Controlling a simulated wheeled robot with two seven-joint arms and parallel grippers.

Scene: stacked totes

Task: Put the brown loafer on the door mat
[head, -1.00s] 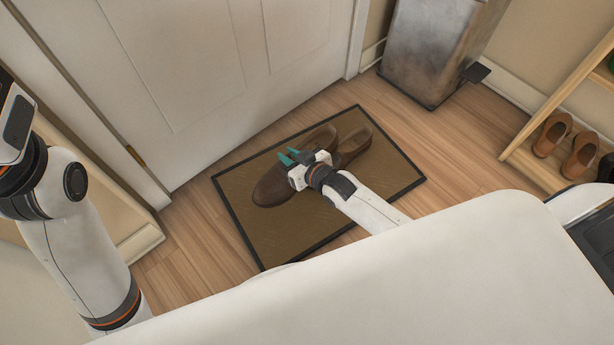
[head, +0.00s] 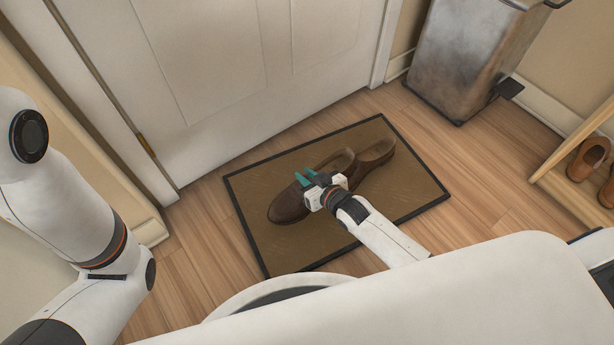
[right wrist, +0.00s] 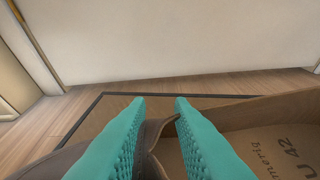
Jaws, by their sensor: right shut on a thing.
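The door mat (head: 255,225), brown with a black border, lies on the floor before the door. Two brown loafers rest on or just over it, side by side; I cannot tell whether the held one touches the mat. The darker loafer (head: 289,205) has its toe to the lower left. The other loafer (head: 377,154) is partly hidden behind my right gripper (head: 304,179). In the right wrist view the teal fingers (right wrist: 158,125) straddle a shoe's side wall, beside an open shoe (right wrist: 275,135) with a printed insole. My left arm shows, but its gripper is out of view.
A white door (head: 230,80) stands behind the mat. A metal bin (head: 460,60) with a pedal is at the back right. A wooden rack (head: 575,195) with tan shoes is at the right edge. Wood floor beside the mat is clear.

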